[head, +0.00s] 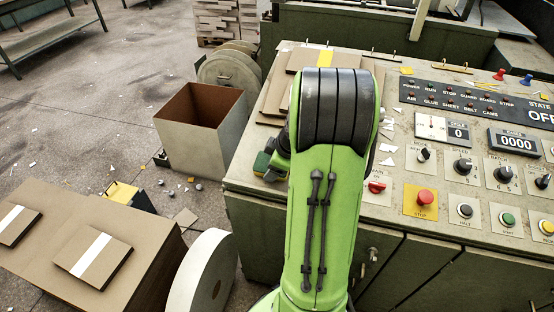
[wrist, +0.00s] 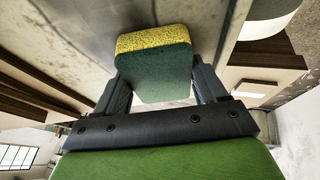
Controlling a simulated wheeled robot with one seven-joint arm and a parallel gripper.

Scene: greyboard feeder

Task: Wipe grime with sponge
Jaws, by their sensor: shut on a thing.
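The sponge (wrist: 155,72) has a yellow face and a green body. In the wrist view it sits between the two dark fingers of my gripper (wrist: 158,80), which is shut on it. In the head view the sponge (head: 263,163) shows at the left edge of the control cabinet (head: 240,178), partly hidden by my green arm. Beyond the sponge in the wrist view is a grey metal surface (wrist: 190,22) with faint brownish marks. I cannot tell whether the sponge touches it. No distinct grime patch is clear in the head view.
Cardboard sheets (head: 274,98) lie behind my arm on the cabinet. Buttons, knobs and a red stop button (head: 424,197) fill its right side, with paper scraps nearby.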

